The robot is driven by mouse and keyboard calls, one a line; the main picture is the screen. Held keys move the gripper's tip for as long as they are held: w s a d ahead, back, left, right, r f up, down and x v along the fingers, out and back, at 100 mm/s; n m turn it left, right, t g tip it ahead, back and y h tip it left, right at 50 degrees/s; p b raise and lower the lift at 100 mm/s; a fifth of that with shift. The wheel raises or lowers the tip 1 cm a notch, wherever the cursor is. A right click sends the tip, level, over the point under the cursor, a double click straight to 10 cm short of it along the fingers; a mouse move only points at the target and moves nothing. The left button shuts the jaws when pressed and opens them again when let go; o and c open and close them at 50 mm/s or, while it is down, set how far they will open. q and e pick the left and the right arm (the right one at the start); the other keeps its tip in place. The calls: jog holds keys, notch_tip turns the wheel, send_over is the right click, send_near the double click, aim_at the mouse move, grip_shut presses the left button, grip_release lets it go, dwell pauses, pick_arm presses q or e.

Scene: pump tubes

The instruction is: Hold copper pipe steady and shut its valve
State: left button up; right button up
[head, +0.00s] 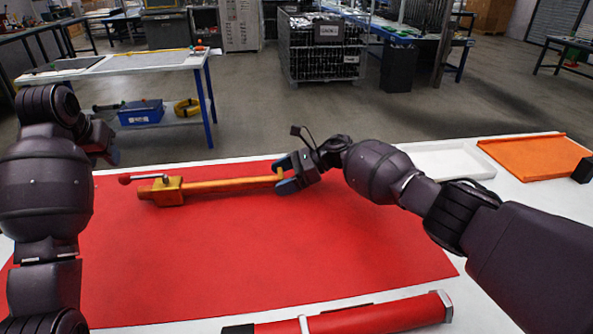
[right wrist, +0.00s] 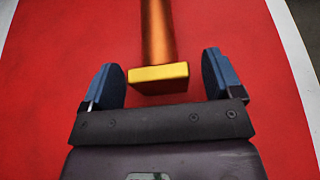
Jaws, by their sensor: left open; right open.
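The copper pipe (head: 230,185) lies on the red mat (head: 250,250). Its left end carries a brass valve body (head: 167,191) with a thin lever on top, ending in a red tip (head: 125,179) to the left. My right gripper (head: 281,175) is at the pipe's right end. In the right wrist view, the open fingers of my right gripper (right wrist: 161,66) stand on either side of the yellow end piece (right wrist: 158,77), with visible gaps. My left gripper (head: 103,143) is open and empty, beyond the mat's left part and apart from the valve; its fingers are hard to make out.
A red cylindrical object (head: 385,315) lies along the near edge. A white tray (head: 450,163) and an orange tray (head: 538,156) stand at the right of the white table. The mat between pipe and near edge is clear. Workbenches and a wire cage are further back.

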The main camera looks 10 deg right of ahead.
jog(key=shift+x, duration=1)
jog(key=shift+c, duration=0.3)
jog(key=c, duration=1.4)
pick_arm(q)
jog(key=c, duration=0.7)
jog(key=w+r+m+t+y, duration=0.1)
jog(key=r+m, duration=0.1)
jog(key=w+a+r+m+t+y, duration=0.1)
jog(key=m+t, duration=0.1)
jog(key=r+m+t+y, duration=0.1)
jog(key=r+m, duration=0.1)
jog(key=shift+w+a+r, duration=0.3)
jog(key=shift+w, duration=0.1)
grip_shut()
jog(key=s+a+f+m+t+h, duration=0.2)
jog(key=s+f+m+h, duration=0.4)
jog(key=s+f+m, duration=0.6)
jog(key=shift+s+a+f+m+t, duration=0.2)
jog(key=shift+s+a+m+t, duration=0.1)
jog(key=shift+s+m+t, duration=0.7)
